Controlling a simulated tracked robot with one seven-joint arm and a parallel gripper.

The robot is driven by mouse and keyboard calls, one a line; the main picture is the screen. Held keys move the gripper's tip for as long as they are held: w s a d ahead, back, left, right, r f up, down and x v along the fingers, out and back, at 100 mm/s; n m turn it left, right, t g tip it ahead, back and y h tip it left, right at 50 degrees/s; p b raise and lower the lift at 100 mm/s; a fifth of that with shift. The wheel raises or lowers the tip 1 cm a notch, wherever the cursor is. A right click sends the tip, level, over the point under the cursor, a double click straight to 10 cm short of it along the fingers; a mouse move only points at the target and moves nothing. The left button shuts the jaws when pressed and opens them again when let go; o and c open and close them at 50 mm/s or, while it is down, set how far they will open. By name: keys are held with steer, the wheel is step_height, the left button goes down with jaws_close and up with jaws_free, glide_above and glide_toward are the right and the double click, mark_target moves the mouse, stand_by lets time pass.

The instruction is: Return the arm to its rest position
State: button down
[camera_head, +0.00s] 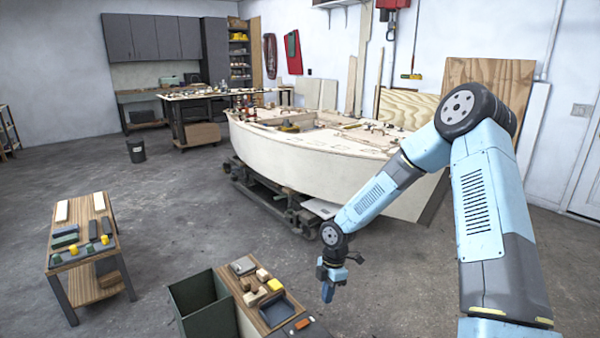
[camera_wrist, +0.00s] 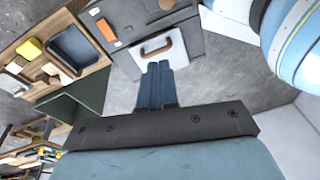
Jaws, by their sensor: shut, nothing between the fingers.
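My blue arm reaches in from the right in the head view, bent at a high elbow, with its forearm sloping down to the left. My gripper (camera_head: 327,292) hangs at its end, pointing down, just right of a low workbench (camera_head: 262,290). In the wrist view the two blue fingers of my gripper (camera_wrist: 157,68) lie side by side, closed, with nothing between them. The fingertips appear in front of a white panel with a brown handle (camera_wrist: 158,47); I cannot tell the distance to it.
A wooden table (camera_head: 83,245) stands far left. The plywood hull (camera_head: 330,150) is behind my forearm. Floor between is clear.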

steer(key=s+d+r+m+t+h, duration=0.15)
steer(key=d+r+m, duration=0.25)
steer(key=r, duration=0.5)
steer(key=s+d+r+m+t+h, duration=0.1)
steer(key=s+d+r+m, duration=0.25)
steer(key=r, duration=0.55)
steer(key=s+d+r+m+t+h, duration=0.15)
steer(key=d+r+m, duration=0.25)
steer(key=r, duration=0.5)
steer(key=s+d+r+m+t+y, duration=0.1)
steer(key=s+r+m, duration=0.5)
steer(key=s, duration=0.4)
steer(key=s+d+r+m+t+y, duration=0.1)
steer(key=s+d+r+m+t, duration=0.1)
steer(key=s+r+m, duration=0.3)
steer(key=s+r, duration=0.3)
steer(key=s, duration=0.1)
steer(key=shift+s+d+r+m+t+y, duration=0.2)
steer(key=shift+s+r+m+t+y, duration=0.1)
steer(key=shift+s+r+m, duration=0.1)
